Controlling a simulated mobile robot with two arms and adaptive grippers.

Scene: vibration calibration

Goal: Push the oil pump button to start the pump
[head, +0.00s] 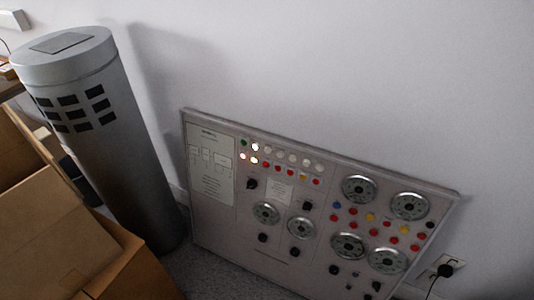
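A grey control panel (210,235) leans at the wall in the lower middle of the head view. Its upper left has two rows of small round buttons or lamps. A green one (243,142) sits at the left end of the top row, beside a bright white one (255,147). Two more bright ones (254,160) glow below. Black knobs (252,183) and round dials (359,188) fill the rest. The labels are too small to read, so I cannot tell which button is the oil pump's. Neither gripper is in view.
A tall grey cylinder (135,165) stands left of the panel. Open cardboard boxes (50,225) fill the lower left. A wall socket with a black plug (446,270) is at the lower right. A strip of floor (205,275) shows before the panel.

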